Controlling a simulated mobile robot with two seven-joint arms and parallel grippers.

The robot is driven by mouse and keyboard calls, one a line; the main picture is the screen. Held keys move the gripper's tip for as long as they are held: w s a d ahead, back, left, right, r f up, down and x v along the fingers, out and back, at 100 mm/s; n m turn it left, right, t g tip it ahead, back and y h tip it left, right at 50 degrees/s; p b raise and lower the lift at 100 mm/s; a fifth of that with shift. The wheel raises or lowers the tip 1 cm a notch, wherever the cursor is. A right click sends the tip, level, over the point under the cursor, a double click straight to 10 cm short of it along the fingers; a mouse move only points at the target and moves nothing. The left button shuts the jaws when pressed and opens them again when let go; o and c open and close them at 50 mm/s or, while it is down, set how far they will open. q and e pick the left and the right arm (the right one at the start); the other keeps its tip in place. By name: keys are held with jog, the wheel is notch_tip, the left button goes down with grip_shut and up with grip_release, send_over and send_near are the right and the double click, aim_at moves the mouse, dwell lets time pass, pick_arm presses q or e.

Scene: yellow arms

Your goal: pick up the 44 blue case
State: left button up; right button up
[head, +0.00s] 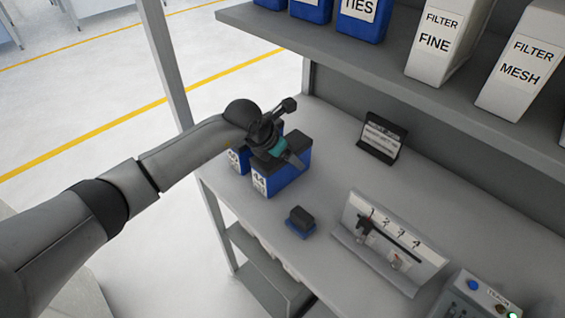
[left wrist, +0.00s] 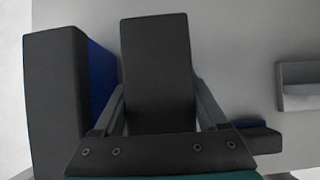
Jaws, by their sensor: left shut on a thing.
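The 44 blue case (head: 285,180) stands upright on the grey workbench, with a dark top and a white label reading 44 on its front. My left gripper (head: 287,156) comes down over its top and is shut on it. In the left wrist view the case's dark top (left wrist: 158,70) lies between the two fingers, one on each side. The case appears to rest on the bench; I cannot tell any gap under it. My right gripper is not in view.
A second blue case (head: 236,161) stands close beside it on the left, partly hidden by my arm. A small dark block on a blue base (head: 300,221), a black sign (head: 381,138) and a numbered rack (head: 390,243) stand on the bench. A shelf with bins (head: 437,42) overhangs the back.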

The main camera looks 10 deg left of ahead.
pick_arm(q)
grip_shut()
jog(key=shift+r, duration=0.1)
dwell(0.4)
